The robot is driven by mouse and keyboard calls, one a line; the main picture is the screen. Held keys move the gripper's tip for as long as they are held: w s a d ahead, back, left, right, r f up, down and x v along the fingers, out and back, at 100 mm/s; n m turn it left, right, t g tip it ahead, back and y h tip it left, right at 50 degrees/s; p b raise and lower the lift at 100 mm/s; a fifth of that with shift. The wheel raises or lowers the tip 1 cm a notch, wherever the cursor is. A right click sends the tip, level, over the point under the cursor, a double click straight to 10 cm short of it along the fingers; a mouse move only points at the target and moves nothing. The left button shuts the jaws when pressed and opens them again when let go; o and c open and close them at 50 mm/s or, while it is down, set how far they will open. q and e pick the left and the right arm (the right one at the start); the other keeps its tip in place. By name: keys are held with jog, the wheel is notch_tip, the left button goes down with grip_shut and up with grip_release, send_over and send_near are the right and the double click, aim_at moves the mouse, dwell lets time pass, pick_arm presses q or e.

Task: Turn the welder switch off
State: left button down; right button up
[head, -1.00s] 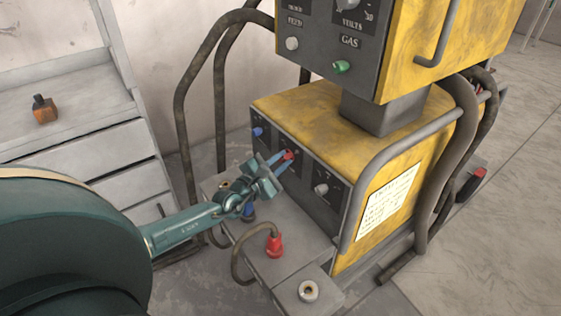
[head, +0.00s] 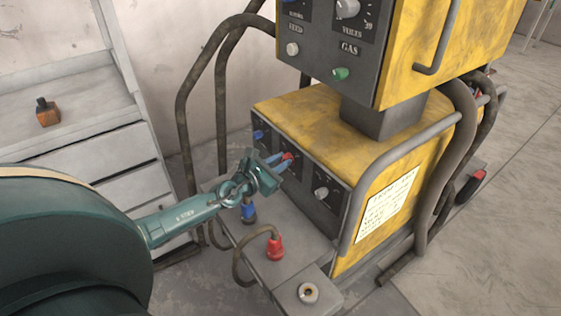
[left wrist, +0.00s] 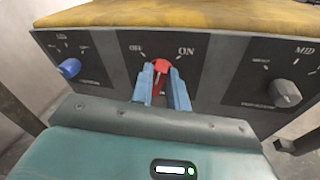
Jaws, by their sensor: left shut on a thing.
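The red switch (head: 288,156) is on the front panel of the yellow welder's lower box (head: 335,135). In the left wrist view the red switch (left wrist: 160,66) lies between the OFF label on the left and the ON label on the right. Its top points roughly upward between the two labels. My left gripper (head: 278,162) is at the panel, its blue fingers on both sides of the switch. In the left wrist view the gripper (left wrist: 161,84) is shut on the switch, hiding part of its sides. My right gripper is in neither view.
A blue knob (left wrist: 69,68) is left of the switch and a grey knob (left wrist: 286,93) right of it. A red plug (head: 275,249) and a blue plug (head: 248,213) stand on the ledge below. An orange bottle (head: 47,112) stands on the grey cabinet at left.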

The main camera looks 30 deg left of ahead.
pick_arm(q)
jog(key=shift+w+a+n+g+h+p, duration=0.1)
jog(key=shift+a+n+g+h+p, duration=0.25)
jog(key=shift+n, duration=1.25)
jog(key=shift+w+a+n+g+h+p, duration=0.2)
jog(key=shift+n+g+h+p, duration=0.35)
jog(key=shift+n, duration=1.05)
jog(key=shift+w+a+n+g+h+p, duration=0.1)
jog(key=shift+a+n+g+h+p, duration=0.3)
jog(key=shift+n, duration=1.2)
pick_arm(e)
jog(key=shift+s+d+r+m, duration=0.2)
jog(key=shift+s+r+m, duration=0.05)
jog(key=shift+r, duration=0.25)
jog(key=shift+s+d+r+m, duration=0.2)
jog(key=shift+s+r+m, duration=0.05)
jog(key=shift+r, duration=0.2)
pick_arm(q)
jog(key=shift+d+h, duration=0.15)
jog(key=shift+h, duration=0.15)
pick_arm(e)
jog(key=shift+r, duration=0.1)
pick_arm(q)
jog(key=c, duration=1.4)
grip_release()
jog(key=shift+o, duration=0.2)
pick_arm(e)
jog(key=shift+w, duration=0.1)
